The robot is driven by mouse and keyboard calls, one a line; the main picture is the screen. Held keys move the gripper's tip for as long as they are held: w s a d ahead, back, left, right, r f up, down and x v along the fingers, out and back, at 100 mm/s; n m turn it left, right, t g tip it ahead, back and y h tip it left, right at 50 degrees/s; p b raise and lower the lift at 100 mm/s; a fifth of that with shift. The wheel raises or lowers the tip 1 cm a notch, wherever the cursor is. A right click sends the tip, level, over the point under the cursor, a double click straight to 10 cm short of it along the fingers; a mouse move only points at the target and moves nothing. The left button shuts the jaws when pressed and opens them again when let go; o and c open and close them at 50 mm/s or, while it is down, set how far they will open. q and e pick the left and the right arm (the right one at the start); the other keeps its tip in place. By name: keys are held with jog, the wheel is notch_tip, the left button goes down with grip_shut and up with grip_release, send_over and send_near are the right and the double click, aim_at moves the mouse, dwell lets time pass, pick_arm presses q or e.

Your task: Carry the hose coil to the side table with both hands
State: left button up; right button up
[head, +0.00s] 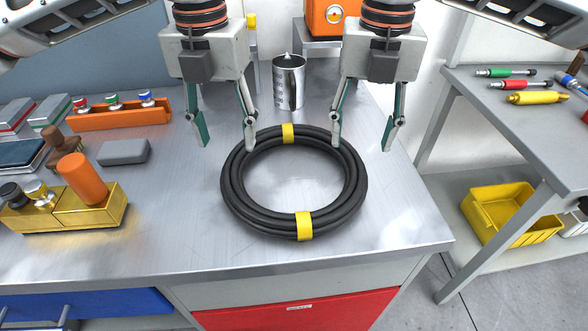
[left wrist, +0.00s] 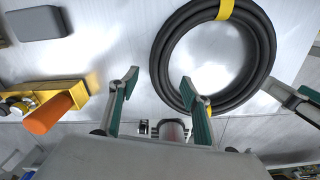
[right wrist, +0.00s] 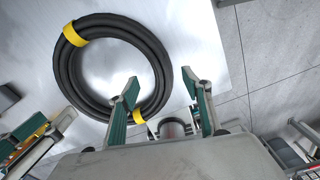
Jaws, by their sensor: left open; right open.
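The hose coil (head: 233,195) is a black ring bound with yellow bands, lying flat on the metal workbench (head: 180,220). It also shows in the left wrist view (left wrist: 163,62) and the right wrist view (right wrist: 68,70). My left gripper (head: 227,145) is open and empty, fingers pointing down near the coil's far left part. My right gripper (head: 362,146) is open and empty, near the coil's far right part. Neither gripper holds the coil; whether a fingertip touches it I cannot tell. The side table (head: 490,110) stands at the right, apart from the bench.
Screwdrivers (head: 512,85) and other tools lie on the side table's top; a yellow bin (head: 510,215) is on its shelf. A metal jug (head: 288,82) stands behind the coil. A yellow holder (head: 85,212) and a grey block (head: 123,152) are at left. Floor shows between bench and table.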

aim_at(232, 164)
pick_arm(q)
notch_tip(232, 164, down, 8)
jog(key=shift+w+r, duration=0.1)
jog(key=shift+r, duration=0.05)
pick_arm(e)
notch_tip(232, 164, down, 8)
jog(key=shift+w+r, duration=0.1)
jog(key=shift+r, duration=0.1)
pick_arm(q)
grip_shut()
pick_arm(e)
grip_shut()
